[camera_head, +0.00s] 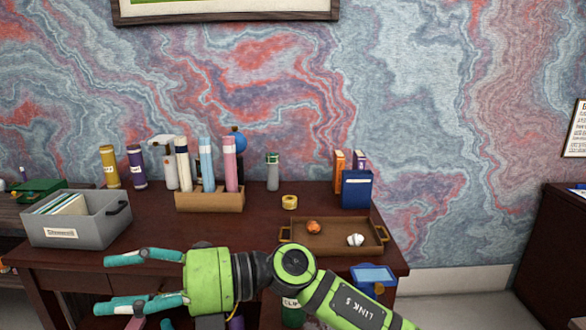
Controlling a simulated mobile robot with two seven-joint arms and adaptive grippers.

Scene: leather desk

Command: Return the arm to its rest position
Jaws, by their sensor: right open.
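My right arm comes in from the lower right, with green and black links. My right gripper (145,280) points left, its teal fingers spread apart with nothing between them. It is in front of the desk (262,215), over its near edge in the picture, below the grey box. My left gripper does not show.
On the desk stand a grey file box (85,232), a wooden holder (208,202) with several tubes, a yellow tape roll (289,202), a blue box (357,190) and a brown tray (372,248) holding an orange item (313,227) and a white item (355,240). The desk's centre is clear.

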